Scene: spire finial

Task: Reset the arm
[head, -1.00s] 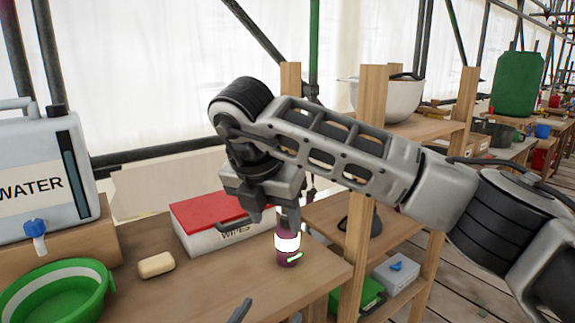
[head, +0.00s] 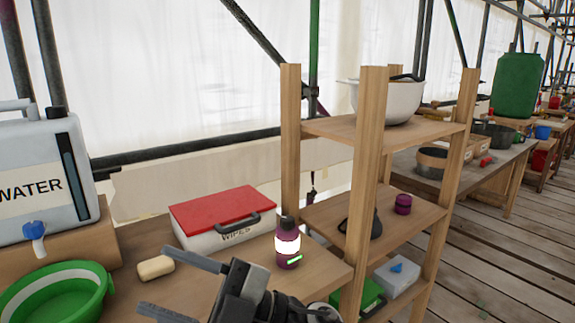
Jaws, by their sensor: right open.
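My right gripper (head: 141,281) is at the bottom of the head view, low in front of the wooden table. Its two fingers point left, spread apart, with nothing between them. A dark purple bottle (head: 288,248) with a white label and a green mark stands upright on the table (head: 205,278), to the right of the gripper and apart from it. My left gripper does not show.
A red-lidded wipes box (head: 215,212), a soap bar (head: 156,267), a green basin (head: 58,288) and a water container (head: 45,180) are on the left. A wooden shelf unit (head: 372,180) with a white bowl (head: 392,100) stands to the right.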

